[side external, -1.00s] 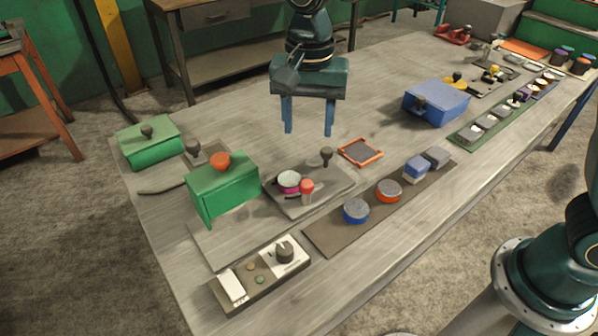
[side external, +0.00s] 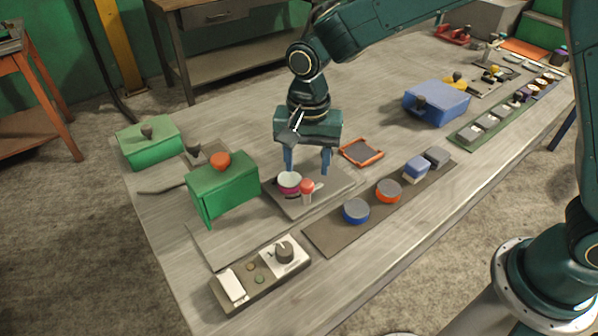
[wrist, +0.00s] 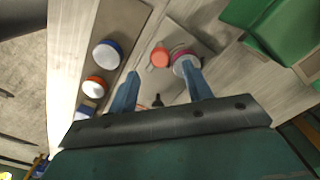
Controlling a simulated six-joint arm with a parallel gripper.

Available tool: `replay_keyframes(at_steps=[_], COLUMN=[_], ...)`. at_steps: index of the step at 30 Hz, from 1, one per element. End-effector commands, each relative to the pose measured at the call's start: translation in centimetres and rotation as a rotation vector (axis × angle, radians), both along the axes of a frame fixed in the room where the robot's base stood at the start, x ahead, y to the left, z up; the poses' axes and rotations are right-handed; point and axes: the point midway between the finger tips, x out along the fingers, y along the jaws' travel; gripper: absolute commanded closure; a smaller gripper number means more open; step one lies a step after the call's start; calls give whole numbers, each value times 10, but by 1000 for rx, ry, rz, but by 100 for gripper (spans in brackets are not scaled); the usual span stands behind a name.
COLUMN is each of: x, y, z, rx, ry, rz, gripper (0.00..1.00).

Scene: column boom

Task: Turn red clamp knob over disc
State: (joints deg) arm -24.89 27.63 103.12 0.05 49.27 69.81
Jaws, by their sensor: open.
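The red clamp knob (side external: 307,185) stands upright on a grey plate (side external: 334,193), and it also shows in the wrist view (wrist: 160,57). Beside it on the plate is a round disc stack (side external: 289,182), pale on top with a magenta side. The stack also shows in the wrist view (wrist: 185,60), partly behind a fingertip. My gripper (side external: 307,170) is open and empty, pointing down just behind the knob and stack. In the wrist view my fingers (wrist: 163,78) lie apart below the knob. A dark knob at the plate's back is hidden by my gripper in the side view.
A green box with an orange knob (side external: 223,188) stands left of the plate. A mat at the front holds a blue disc (side external: 356,211), an orange disc (side external: 388,191) and blocks. An orange-rimmed tray (side external: 361,152) lies behind right. A switch panel (side external: 260,272) sits front left.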

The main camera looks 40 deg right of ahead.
Motion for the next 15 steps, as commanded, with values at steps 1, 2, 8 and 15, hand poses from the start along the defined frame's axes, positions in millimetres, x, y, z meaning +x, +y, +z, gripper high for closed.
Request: replay_keyframes(at_steps=[1,2,8,15], x=[-1,-1,0,0], y=[0,0,0,0], z=[-9,-13,-36,-47], rx=[-1,-2,-1,-1], ry=[3,4,3,1], rz=[0,0,0,0], gripper=[50,50,50,50])
